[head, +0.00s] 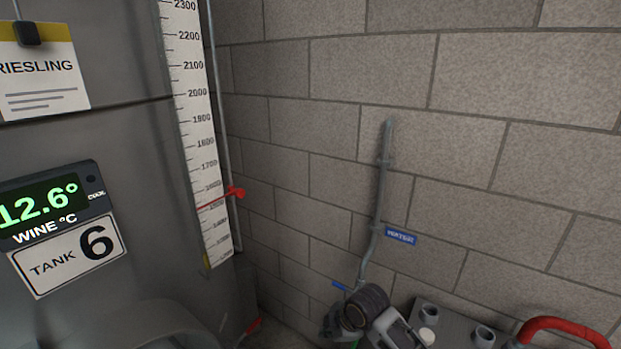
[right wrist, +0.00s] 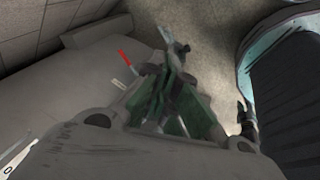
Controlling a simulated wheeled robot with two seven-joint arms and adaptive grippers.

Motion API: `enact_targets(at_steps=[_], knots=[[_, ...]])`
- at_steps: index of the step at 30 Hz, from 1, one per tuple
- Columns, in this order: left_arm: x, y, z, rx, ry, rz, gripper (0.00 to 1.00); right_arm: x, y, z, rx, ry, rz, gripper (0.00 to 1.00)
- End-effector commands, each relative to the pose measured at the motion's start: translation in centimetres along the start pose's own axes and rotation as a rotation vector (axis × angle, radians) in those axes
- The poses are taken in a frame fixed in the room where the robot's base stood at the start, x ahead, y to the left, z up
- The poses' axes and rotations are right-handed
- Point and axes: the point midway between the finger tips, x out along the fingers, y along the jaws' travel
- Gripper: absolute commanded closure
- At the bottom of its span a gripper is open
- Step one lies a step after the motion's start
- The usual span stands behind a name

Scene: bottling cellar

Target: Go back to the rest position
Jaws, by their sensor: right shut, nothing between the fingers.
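My right gripper (head: 338,324) shows small and partly cut off at the bottom edge of the head view, in front of the block wall. In the right wrist view the same gripper (right wrist: 173,75) has its fingers drawn together, with greenish parts on both sides. It is shut and I see nothing held in it. My left gripper is in neither view.
A grey tank (head: 110,135) with a RIESLING card (head: 42,80), a 12.6° display (head: 45,205) and a tank 6 plate (head: 68,255) fills the left. A scale (head: 195,110) runs down its side. A thin pipe (head: 381,200) climbs the block wall (head: 470,60). A red handle (head: 565,324) is low right.

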Motion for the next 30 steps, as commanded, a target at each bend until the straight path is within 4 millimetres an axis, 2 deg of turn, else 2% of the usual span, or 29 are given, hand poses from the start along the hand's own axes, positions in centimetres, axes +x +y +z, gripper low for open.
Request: enact_targets(at_steps=[1, 14, 30], knots=[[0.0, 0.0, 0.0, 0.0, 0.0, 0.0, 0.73, -0.1, -0.8, 0.0, 0.04, 0.004, -0.001, 1.0], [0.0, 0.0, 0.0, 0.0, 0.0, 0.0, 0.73, -1.5, -5.9, 1.8, 0.408, -0.011, 0.015, 1.0], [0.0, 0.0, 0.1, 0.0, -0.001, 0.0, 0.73, -4.6, -12.4, 6.2, 0.897, -0.089, 0.054, 1.0]])
